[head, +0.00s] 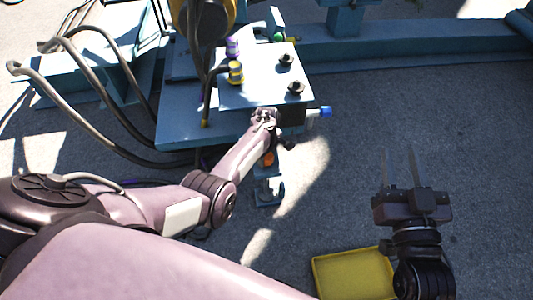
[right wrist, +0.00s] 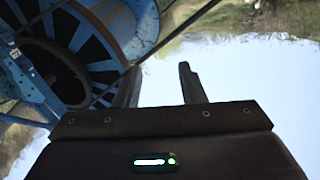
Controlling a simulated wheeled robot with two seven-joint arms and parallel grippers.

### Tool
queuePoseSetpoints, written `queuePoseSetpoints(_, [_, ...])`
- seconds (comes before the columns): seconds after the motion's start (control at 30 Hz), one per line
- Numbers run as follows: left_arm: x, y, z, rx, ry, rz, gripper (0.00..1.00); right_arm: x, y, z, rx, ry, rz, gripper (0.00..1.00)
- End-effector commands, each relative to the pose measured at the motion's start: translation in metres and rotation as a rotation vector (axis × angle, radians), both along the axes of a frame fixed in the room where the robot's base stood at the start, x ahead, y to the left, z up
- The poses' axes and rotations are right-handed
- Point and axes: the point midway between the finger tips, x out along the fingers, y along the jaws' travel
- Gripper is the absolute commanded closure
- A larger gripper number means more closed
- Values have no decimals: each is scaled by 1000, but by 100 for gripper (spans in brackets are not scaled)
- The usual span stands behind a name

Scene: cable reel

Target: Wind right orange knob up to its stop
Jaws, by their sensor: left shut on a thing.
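The orange knob (head: 268,159) shows in the head view just past my left forearm, below the front edge of the blue machine table and above a small blue foot bracket (head: 268,190). The forearm hides part of it. My left gripper (head: 265,118) is at the table's front edge, shut on what appears to be the orange knob; its fingertips and the contact are mostly hidden. My right gripper (head: 404,165) is open and empty over the bare floor, well right of the knob. Its two separated fingers also show in the right wrist view (right wrist: 160,85).
The blue table (head: 180,125) carries dark knobs and a yellow fitting (head: 235,72). A blue-tipped fitting (head: 320,112) juts from its right side. Thick hoses (head: 95,90) loop at left. A yellow tray (head: 350,275) lies on the floor near my right arm. Floor at right is clear.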

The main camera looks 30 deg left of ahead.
Motion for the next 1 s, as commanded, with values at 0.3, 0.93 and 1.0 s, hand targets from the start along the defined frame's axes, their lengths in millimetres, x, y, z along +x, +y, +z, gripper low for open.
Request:
queuePoseSetpoints(0.3, [0, -1, 0, -2, 1, 306, 75, -4, 2, -42, -73, 178, 8, 64])
queuePoseSetpoints(0.93, [0, 0, -1, -1, 1, 794, 75, 0, -2, 21, 37, -91, -4, 64])
queuePoseSetpoints(1.0, [0, -1, -1, -1, 1, 823, 75, -1, -3, 28, 49, -119, -5, 64])
